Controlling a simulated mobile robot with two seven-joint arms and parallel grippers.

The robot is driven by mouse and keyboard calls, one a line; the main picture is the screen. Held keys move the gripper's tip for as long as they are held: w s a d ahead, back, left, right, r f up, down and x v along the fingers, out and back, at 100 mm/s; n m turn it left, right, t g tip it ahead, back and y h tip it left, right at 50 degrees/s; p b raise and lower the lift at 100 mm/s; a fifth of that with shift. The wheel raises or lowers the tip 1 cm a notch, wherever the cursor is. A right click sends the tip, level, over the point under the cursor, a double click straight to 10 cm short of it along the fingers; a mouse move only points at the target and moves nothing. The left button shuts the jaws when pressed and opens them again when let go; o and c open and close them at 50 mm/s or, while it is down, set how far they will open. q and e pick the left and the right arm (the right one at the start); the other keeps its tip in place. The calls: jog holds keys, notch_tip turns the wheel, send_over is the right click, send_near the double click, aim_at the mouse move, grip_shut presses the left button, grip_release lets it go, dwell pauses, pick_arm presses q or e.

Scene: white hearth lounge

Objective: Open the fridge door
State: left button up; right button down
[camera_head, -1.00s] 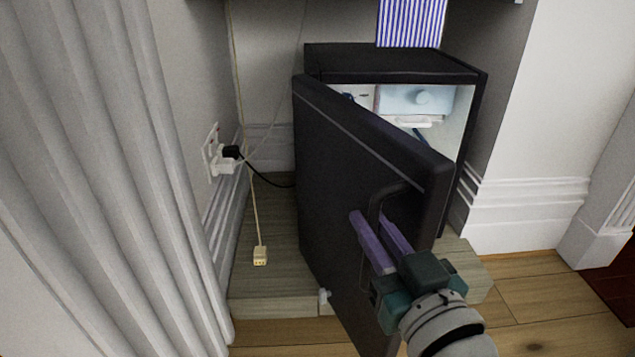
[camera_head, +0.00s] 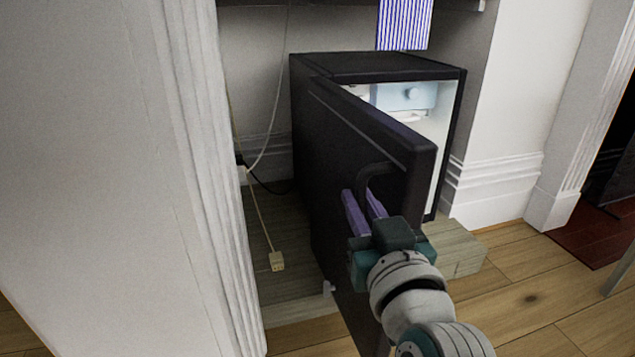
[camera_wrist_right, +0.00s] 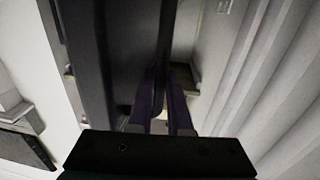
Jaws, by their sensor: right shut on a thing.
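The small black fridge (camera_head: 385,66) stands on a low wooden platform, and its lit white inside shows on the right, with a pale blue compartment (camera_head: 405,96). Its black door (camera_head: 345,180) is partly open and swung out toward me. The dark bar handle (camera_head: 378,168) is on the door's outer face near the free edge. My right gripper (camera_head: 364,204) has its purple fingers shut on the handle. In the right wrist view the fingers (camera_wrist_right: 160,105) close around the dark handle beside the door (camera_wrist_right: 95,60). My left gripper is not in view.
A white fluted column (camera_head: 200,160) stands close on the left. A cord with a pale plug end (camera_head: 277,261) hangs by the fridge. A white wall with a baseboard (camera_head: 495,185) is on the right. Wooden floor (camera_head: 530,300) is clear at the lower right.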

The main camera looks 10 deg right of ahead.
jog(key=shift+f, duration=0.2)
jog(key=c, duration=1.2)
grip_release()
jog(key=shift+d, duration=0.1)
jog(key=shift+c, duration=0.2)
jog(key=shift+o, duration=0.6)
jog(key=shift+w+r, duration=0.1)
jog(key=shift+r, duration=0.05)
jog(key=shift+s+p, duration=0.35)
jog(key=shift+s, duration=0.05)
jog(key=s+p, duration=0.4)
jog(key=s, duration=0.5)
jog(key=shift+a, duration=0.2)
jog(key=shift+r, duration=0.1)
